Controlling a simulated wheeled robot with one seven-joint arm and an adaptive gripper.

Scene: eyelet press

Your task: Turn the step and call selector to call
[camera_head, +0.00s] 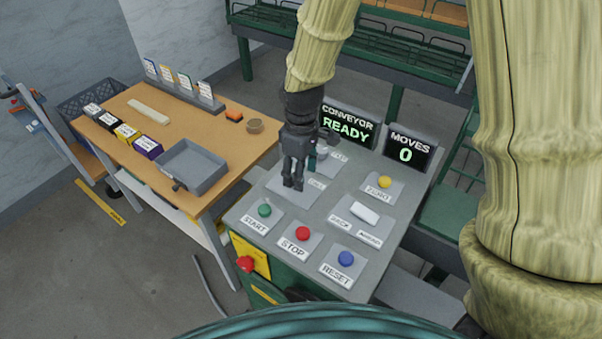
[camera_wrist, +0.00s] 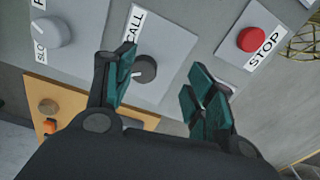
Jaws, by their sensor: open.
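The step and call selector is a dark round knob (camera_wrist: 144,69) on a light plate (camera_wrist: 165,48), seen in the wrist view. A CALL label (camera_wrist: 133,30) stands beside it; the other label is hidden behind my gripper. A small pale mark shows at the knob's left side in that view. My gripper (camera_wrist: 163,70) is open, with the knob between the lines of its two teal-padded fingers. I cannot tell whether they touch it. In the head view my gripper (camera_head: 293,184) points down over the selector's plate and hides the knob.
Close by are a red STOP button (camera_head: 302,233), green START button (camera_head: 264,210), blue RESET button (camera_head: 346,258), yellow button (camera_head: 384,182) and white rocker (camera_head: 365,213). A pale grey knob (camera_wrist: 47,32) is also near. Displays read READY (camera_head: 347,129) and 0 (camera_head: 406,154).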

